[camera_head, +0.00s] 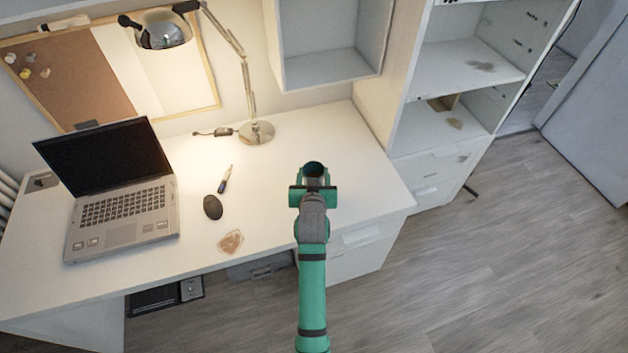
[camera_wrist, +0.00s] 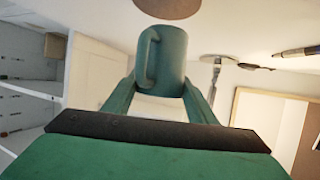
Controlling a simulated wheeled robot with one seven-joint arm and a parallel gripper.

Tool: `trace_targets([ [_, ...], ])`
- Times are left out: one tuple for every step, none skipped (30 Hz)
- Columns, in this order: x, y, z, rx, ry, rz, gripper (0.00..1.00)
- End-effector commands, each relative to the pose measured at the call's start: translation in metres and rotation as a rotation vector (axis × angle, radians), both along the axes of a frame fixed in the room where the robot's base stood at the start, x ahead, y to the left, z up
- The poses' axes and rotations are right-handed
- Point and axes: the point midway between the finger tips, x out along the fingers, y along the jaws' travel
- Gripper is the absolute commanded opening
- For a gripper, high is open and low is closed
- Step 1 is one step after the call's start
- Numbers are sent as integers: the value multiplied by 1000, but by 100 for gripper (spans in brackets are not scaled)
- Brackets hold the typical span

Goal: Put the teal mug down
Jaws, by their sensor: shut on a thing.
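The teal mug (camera_head: 314,169) is held at the end of my arm, over the right part of the white desk (camera_head: 370,175) in the head view. Its dark open mouth faces up toward the head camera. In the wrist view the mug (camera_wrist: 170,60) sits between my two fingers, with its handle on the left side. My gripper (camera_head: 313,188) is shut on the mug; its fingers also show in the wrist view (camera_wrist: 160,88). The mug's lower part is hidden in the head view, and I cannot tell its height above the desk.
A desk lamp (camera_head: 256,131) stands behind and left of the mug. A laptop (camera_head: 120,205), black mouse (camera_head: 213,207), pen (camera_head: 225,179) and tan patch (camera_head: 230,242) lie farther left. A brown round thing (camera_wrist: 167,8) shows beyond the mug. Open shelves (camera_head: 460,65) stand right. Desk around the mug looks clear.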

Motion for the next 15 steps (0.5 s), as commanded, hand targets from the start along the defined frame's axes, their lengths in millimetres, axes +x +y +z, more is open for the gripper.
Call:
trace_targets([
  [0,0,-6,0,0,0,19],
  [-1,0,-11,0,1,-1,19],
  [-1,-1,-17,0,2,-1,19],
  [-1,-1,-21,0,0,-1,19],
  [0,-1,-24,0,0,-2,19],
  [0,-1,-27,0,-1,-2,19],
  [0,-2,-28,0,-2,-2,19],
  [0,-2,-29,0,-3,-2,19],
  [0,-2,-28,0,-3,-3,19],
  [0,-2,-28,0,-3,-3,19],
  [0,-2,-28,0,-3,-3,19],
  [0,-2,-28,0,-3,-3,19],
  [0,-2,-28,1,-3,-4,19],
  [0,-2,-28,1,-3,-4,19],
  [0,-3,-29,1,-3,-4,19],
])
